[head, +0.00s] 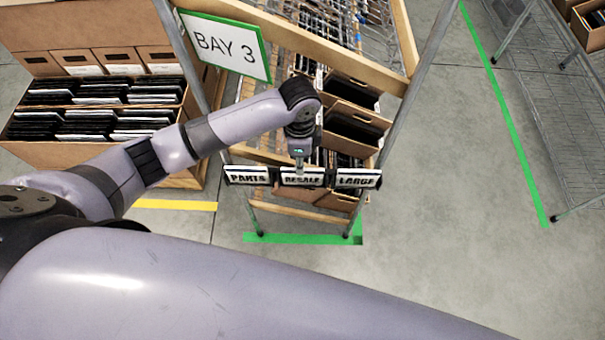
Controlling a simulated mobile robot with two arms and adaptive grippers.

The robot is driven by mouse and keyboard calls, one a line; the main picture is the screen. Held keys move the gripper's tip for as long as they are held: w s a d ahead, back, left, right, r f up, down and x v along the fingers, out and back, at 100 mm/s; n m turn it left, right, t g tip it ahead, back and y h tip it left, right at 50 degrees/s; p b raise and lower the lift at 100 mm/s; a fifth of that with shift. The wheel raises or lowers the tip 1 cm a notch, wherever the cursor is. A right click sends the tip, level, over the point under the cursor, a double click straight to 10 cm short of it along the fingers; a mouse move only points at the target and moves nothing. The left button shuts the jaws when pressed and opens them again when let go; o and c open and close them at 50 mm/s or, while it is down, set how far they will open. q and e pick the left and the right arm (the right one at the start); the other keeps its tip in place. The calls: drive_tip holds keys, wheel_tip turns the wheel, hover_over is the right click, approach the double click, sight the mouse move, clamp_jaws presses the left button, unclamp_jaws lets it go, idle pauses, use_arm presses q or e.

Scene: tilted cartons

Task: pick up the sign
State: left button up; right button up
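Three small signs with black lettering on white sit in a row along the front of the rack: PARTS (247,176) on the left, RESALE (302,179) in the middle and LARGE (357,180) on the right. A larger green-framed BAY 3 sign (226,46) hangs at the rack's upper left. My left gripper (299,167) points down at the top edge of the RESALE sign. Its fingers are too small to tell whether they grip the sign or only sit just above it. My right gripper is out of view.
Cardboard cartons (352,128) stand tilted on the rack behind the signs. A large carton of dark files (92,122) stands at left. A wire shelf (560,110) stands at right. Green tape (515,130) marks the floor. The floor between rack and shelf is clear.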

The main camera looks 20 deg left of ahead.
sight(302, 177)
use_arm(q)
drive_tip(key=shift+d+f+p, duration=0.15)
drive_tip(key=shift+f+p, duration=0.15)
drive_tip(key=shift+f, duration=1.15)
drive_tip(key=shift+d+f+p, duration=0.1)
drive_tip(key=shift+f+p, duration=0.15)
drive_tip(key=shift+f, duration=1.2)
drive_tip(key=shift+c, duration=0.6)
clamp_jaws()
